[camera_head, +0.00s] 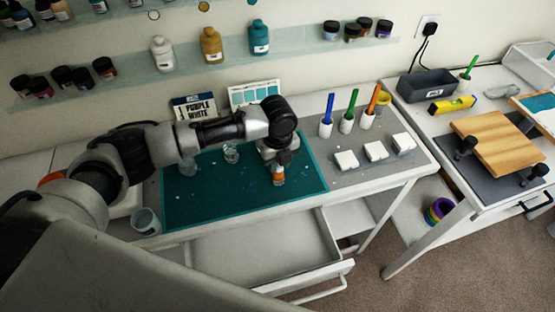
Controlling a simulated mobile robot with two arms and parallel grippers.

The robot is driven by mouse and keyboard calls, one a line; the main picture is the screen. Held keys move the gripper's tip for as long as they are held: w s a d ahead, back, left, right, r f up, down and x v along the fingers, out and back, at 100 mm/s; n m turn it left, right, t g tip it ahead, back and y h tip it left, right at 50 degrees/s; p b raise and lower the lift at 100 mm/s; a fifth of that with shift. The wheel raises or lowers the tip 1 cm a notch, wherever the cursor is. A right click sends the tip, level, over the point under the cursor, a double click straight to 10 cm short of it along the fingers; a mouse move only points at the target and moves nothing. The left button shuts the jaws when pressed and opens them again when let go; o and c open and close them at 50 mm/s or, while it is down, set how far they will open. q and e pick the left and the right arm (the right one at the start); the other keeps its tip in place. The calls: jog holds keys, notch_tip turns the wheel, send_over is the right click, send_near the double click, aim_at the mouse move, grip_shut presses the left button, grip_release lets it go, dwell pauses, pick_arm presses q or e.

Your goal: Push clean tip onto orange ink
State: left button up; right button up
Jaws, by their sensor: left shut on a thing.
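My left gripper (277,163) reaches in from the left and points down over the teal mat (237,196). It is shut on a small orange-and-clear thing (278,178) low over the mat; I cannot tell whether this is the orange ink or whether it touches the mat. At the back right of the table, slim blue (328,108), green (349,116) and orange (374,99) upright pieces stand in white holders. In front of them sit three small white blocks (376,151). I cannot make out a clean tip. My right gripper is not in view.
Small clear cups (231,152) stand on the mat, and a larger clear cup (146,221) stands at its left front corner. A drawer (265,262) is open below the front edge. A wooden board (499,142) lies on the right table. Bottles line the wall shelves.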

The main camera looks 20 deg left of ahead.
pick_arm(q)
jog(key=shift+p, duration=0.35)
dwell(0.4)
dwell(0.3)
jog(key=o, duration=1.4)
jog(key=shift+o, duration=0.2)
jog(key=shift+r, duration=0.1)
jog(key=shift+r+p, duration=3.45)
jog(key=shift+p, duration=0.15)
jog(key=shift+f, duration=0.1)
grip_shut()
